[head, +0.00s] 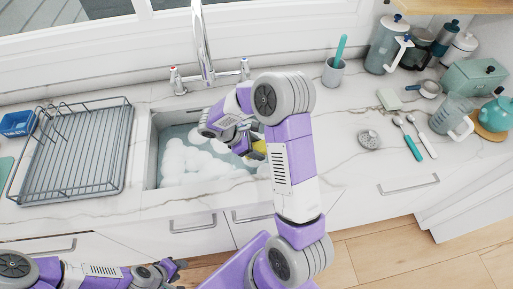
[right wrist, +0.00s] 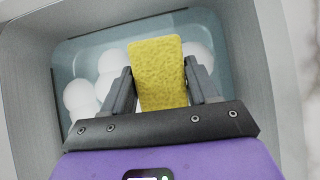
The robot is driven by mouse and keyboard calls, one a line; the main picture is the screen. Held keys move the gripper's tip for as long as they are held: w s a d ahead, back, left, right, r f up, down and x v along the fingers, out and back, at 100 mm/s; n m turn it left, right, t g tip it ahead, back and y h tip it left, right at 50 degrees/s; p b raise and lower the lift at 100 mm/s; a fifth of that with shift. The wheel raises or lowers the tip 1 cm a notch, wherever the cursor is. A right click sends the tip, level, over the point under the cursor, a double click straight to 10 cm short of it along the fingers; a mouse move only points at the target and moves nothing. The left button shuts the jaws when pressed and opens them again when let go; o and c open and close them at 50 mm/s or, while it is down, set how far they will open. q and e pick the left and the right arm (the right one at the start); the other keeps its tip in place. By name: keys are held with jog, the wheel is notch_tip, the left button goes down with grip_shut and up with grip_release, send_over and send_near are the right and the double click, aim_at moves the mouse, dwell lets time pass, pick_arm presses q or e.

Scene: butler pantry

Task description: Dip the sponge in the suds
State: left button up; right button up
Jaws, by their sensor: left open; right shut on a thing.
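The yellow sponge (right wrist: 157,75) is between the two fingers of my right gripper (right wrist: 158,85), which is shut on it. In the head view only a small yellow part of the sponge (head: 258,148) shows beside my right gripper (head: 246,146), over the right part of the sink. The suds (head: 185,160) are white foam blobs on bluish water in the sink (head: 152,165). In the right wrist view, suds (right wrist: 82,96) lie left of and behind the sponge. I cannot tell whether the sponge touches the water. My left gripper (head: 170,270) is open and empty, low in front of the cabinets.
A wire dish rack (head: 75,150) stands left of the sink, with a blue container (head: 16,123) beyond it. A faucet (head: 203,45) rises behind the sink. Right of it are a cup with a brush (head: 333,76), a scrubber (head: 369,139) and several jugs.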

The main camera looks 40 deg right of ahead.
notch_tip(320, 180, up, 12)
jog(key=p, duration=0.9)
jog(key=shift+f, duration=0.1)
dwell(2.4)
